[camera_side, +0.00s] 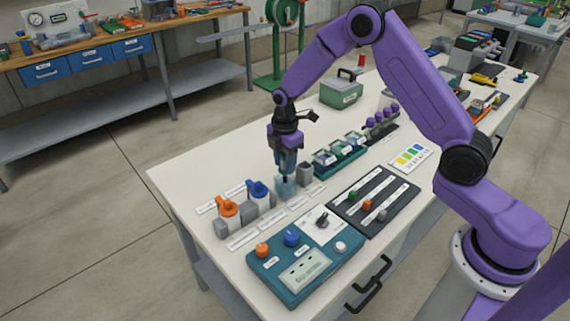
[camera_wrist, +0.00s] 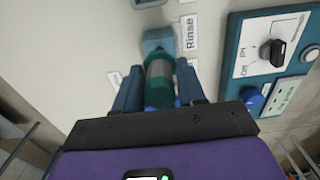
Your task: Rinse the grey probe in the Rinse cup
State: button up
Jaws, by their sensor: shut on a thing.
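My gripper (camera_side: 287,170) points straight down over the table and is shut on the probe. In the wrist view the probe (camera_wrist: 160,72) is a grey cylinder with dark green parts, between the two blue fingers. The Rinse cup (camera_side: 284,190) is a small translucent bluish cup directly below my gripper. In the wrist view the cup (camera_wrist: 156,40) lies just beyond the probe, beside the "Rinse" label (camera_wrist: 190,32). The probe's lower end appears to be at or inside the cup. The fingers and probe hide how deep it sits.
A grey block (camera_side: 305,173) stands close right of the cup. A teal control panel (camera_side: 305,275) and a dark slider board (camera_side: 376,205) are in front. A teal rack (camera_side: 340,160) stands behind right.

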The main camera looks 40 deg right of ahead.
jog(key=shift+r, duration=3.5)
